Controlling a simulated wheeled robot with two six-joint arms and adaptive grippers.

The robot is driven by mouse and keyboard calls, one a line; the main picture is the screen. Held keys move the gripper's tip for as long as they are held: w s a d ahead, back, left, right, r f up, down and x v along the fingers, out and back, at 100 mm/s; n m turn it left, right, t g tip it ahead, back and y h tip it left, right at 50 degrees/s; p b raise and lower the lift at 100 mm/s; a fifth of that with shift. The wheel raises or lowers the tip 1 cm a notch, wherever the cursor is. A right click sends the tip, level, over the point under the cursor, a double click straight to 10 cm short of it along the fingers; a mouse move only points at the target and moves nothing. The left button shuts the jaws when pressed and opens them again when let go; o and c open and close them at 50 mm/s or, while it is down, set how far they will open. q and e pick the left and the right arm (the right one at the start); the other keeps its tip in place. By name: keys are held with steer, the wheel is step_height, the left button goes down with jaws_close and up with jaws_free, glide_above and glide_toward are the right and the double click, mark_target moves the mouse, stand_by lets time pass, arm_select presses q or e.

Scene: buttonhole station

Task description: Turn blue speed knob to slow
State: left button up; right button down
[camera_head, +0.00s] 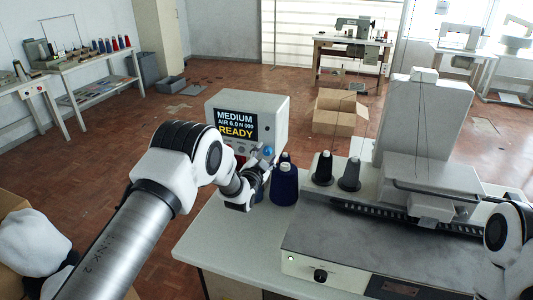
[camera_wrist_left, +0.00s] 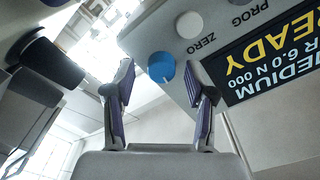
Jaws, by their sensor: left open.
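The blue speed knob (camera_wrist_left: 161,67) sits on the front of the grey control box, and it also shows in the head view (camera_head: 268,151). Its white pointer line shows in the wrist view. The box's screen (camera_head: 237,124) reads MEDIUM, AIR 6.0 N 000 and READY. My left gripper (camera_wrist_left: 162,78) is open, its fingertips on either side of the knob in the wrist view. I cannot tell whether they touch it. In the head view my left gripper (camera_head: 262,163) is close to the box front. My right gripper is not in view; only part of my right arm shows.
A dark blue thread cone (camera_head: 284,185) and darker cones (camera_head: 349,173) stand close to my left gripper. The buttonhole machine (camera_head: 430,190) fills the right of the table.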

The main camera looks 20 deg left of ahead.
arm_select(q)
steer(key=shift+a, duration=0.2)
steer(key=shift+d, duration=0.1)
jaws_close()
steer(key=shift+f, duration=0.1)
